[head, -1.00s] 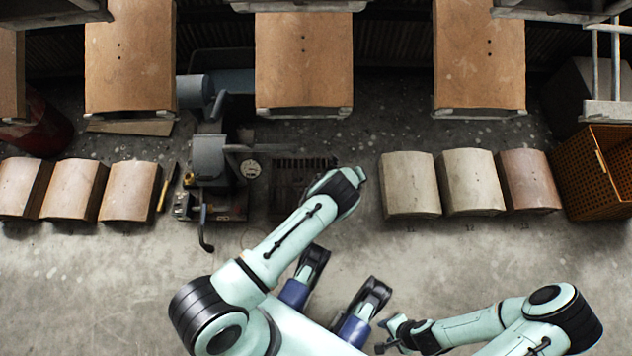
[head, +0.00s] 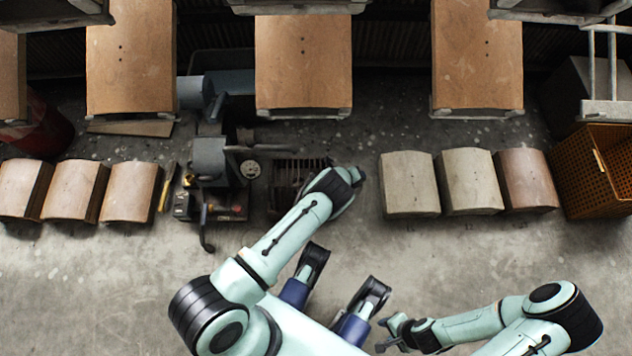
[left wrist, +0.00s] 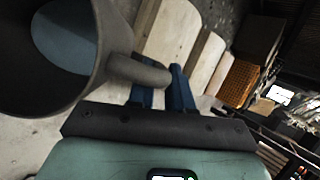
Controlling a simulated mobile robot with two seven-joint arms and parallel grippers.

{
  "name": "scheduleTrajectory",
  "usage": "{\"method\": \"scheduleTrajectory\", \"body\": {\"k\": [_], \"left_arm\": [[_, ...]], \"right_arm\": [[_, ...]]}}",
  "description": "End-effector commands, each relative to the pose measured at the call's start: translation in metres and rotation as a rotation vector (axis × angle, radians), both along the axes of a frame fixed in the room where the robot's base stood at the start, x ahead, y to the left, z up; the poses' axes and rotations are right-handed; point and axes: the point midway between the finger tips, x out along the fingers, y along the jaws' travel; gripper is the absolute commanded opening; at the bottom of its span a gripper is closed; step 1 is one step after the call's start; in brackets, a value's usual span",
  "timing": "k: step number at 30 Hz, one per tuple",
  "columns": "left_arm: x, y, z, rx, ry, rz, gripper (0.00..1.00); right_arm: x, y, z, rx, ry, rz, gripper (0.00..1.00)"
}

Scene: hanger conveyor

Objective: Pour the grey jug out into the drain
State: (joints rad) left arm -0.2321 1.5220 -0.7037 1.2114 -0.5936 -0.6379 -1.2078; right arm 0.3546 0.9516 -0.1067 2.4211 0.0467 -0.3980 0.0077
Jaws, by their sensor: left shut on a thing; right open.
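The grey jug (left wrist: 107,62) fills the upper left of the left wrist view, with a blue-grey surface (left wrist: 62,35) inside its mouth. My left gripper (left wrist: 160,88) has its blue fingers shut on the jug's handle. In the head view my left forearm and wrist hide the jug and these fingers. The drain, a dark slatted grate (head: 290,174) in the floor, lies just left of my left wrist, which covers part of its right side. I cannot tell how far the jug is tilted. My right gripper (head: 383,336) is open and empty at the lower middle.
A grey machine with a gauge (head: 251,169) stands left of the drain. Several curved-top blocks (head: 410,184) line both sides. Large brown panels (head: 304,60) hang at the back. An orange crate (head: 590,180) stands at the right. The floor in front is clear.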

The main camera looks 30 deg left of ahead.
Motion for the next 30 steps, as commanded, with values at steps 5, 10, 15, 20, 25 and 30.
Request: {"method": "scheduleTrajectory", "body": {"k": [5,10,15,20,25,30], "left_arm": [[-0.001,0.003,0.001,-0.033,-0.02,0.002,0.0],[-0.003,0.006,0.003,-0.076,-0.052,0.001,0.0],[-0.003,0.006,0.004,-0.088,-0.061,0.0,0.0],[-0.003,0.006,0.004,-0.087,-0.06,0.0,0.0],[-0.005,0.008,0.003,-0.112,-0.075,0.001,0.0],[-0.007,0.011,0.004,-0.158,-0.105,0.001,0.0]], "right_arm": [[0.0,0.0,0.002,0.0,0.0,0.0,0.45],[0.0,0.0,0.003,0.0,-0.001,0.0,0.45],[0.0,0.0,0.003,0.0,-0.001,0.0,0.45],[0.0,0.0,0.003,0.0,-0.001,0.0,0.45],[0.0,0.0,0.003,0.0,-0.001,0.0,0.45],[0.0,0.0,0.003,0.0,-0.001,0.0,0.45]]}}
